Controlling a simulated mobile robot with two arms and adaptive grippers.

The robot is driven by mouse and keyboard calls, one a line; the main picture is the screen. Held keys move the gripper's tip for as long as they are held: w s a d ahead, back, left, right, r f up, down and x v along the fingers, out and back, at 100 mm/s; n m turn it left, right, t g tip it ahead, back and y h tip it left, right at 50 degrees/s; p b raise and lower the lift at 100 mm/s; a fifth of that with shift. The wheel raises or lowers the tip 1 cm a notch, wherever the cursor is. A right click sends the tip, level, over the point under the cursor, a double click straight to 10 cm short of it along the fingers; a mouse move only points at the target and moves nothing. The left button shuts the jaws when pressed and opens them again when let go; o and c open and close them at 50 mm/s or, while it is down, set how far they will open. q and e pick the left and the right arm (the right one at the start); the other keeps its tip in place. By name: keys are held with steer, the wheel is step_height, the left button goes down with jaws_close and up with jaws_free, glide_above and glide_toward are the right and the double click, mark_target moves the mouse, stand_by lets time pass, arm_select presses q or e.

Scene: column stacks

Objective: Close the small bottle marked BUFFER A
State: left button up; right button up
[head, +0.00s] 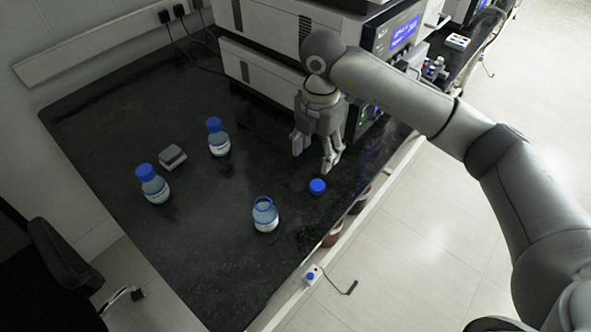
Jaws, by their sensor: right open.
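An uncapped small bottle (265,218) with a white label stands upright near the front edge of the dark bench; its label is too small to read. A loose blue cap (317,187) lies on the bench to its right and a little farther back. Two similar bottles wear blue caps: one at the left (155,188) and one farther back (219,144). I cannot tell from the labels which is BUFFER A. My right gripper (313,158) is open and empty, pointing down just behind the loose cap, apart from it. My left gripper is out of view.
A small grey block-like object (172,157) sits between the two capped bottles. Stacked white instruments (265,72) stand at the back, close behind my right gripper. The bench's right edge (386,181) runs near the cap. The bench's left front area is clear.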

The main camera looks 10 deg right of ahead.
steer(key=shift+s+d, duration=0.15)
steer(key=shift+s, duration=0.05)
glide_above(318, 185)
steer(key=shift+w+a+f, duration=0.15)
steer(key=shift+a+f, duration=0.05)
steer(key=shift+f, duration=1.2)
steer(key=shift+w+a+f, duration=0.1)
steer(key=shift+a+f, duration=0.05)
steer(key=shift+f, duration=1.2)
steer(key=shift+f, duration=0.1)
steer(key=f, duration=0.1)
steer(key=f+p, duration=0.1)
steer(key=f, duration=0.3)
steer(key=shift+s+d, duration=0.2)
steer(key=shift+d, duration=0.1)
steer(key=c, duration=0.8)
